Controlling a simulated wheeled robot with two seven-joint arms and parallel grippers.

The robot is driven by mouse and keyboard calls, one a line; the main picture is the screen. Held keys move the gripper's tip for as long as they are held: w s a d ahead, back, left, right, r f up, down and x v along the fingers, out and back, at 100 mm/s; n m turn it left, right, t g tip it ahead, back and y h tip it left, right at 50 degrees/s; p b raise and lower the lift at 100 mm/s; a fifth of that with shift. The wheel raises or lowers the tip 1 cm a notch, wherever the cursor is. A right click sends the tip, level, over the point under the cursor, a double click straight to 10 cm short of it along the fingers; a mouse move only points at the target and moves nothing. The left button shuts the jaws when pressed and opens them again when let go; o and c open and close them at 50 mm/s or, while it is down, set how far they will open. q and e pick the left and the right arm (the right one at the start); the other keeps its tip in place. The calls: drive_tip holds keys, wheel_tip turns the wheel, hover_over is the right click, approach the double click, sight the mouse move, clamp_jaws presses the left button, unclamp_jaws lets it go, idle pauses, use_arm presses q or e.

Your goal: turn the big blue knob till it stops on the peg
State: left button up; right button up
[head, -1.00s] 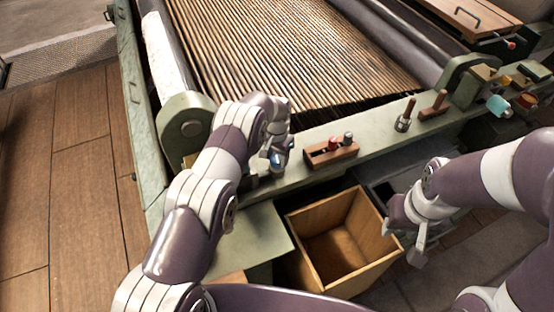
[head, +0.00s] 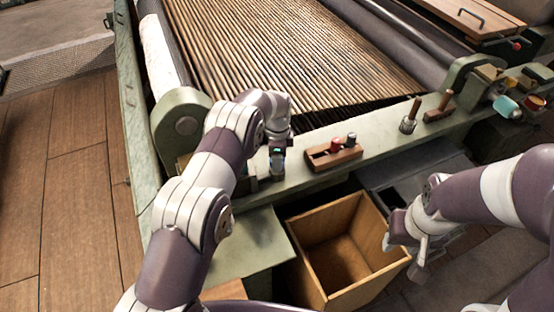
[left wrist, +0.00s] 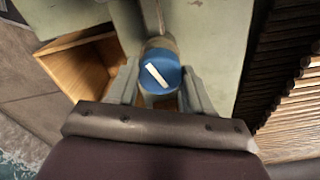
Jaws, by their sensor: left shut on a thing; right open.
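The big blue knob (left wrist: 160,72) shows in the left wrist view as a round blue cap with a white bar set slantwise across it. My left gripper (left wrist: 160,92) has a finger on each side of the knob and is shut on it. In the head view my left gripper (head: 277,165) points down at the green rail, and it largely hides the knob. I cannot make out the peg. My right gripper (head: 402,246) is open and empty beside the wooden box.
An open wooden box (head: 378,268) stands below the rail (head: 390,136). A wooden block with a red and a grey knob (head: 334,155) sits on the rail right of my left gripper. Upright handles (head: 409,122) stand further right. Slats (head: 290,60) lie behind.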

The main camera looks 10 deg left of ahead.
use_arm(q)
drive_tip(key=m+b, duration=0.1)
drive_tip(key=m, duration=0.8)
drive_tip(key=shift+m, duration=0.4)
drive_tip(key=shift+m+b, duration=0.3)
drive_tip(key=shift+m, duration=1.2)
drive_tip(key=o, duration=1)
wheel_tip(320, 180, up, 13)
drive_tip(key=p, duration=1)
drive_tip(key=shift+f+p, duration=0.15)
drive_tip(key=shift+p, duration=0.15)
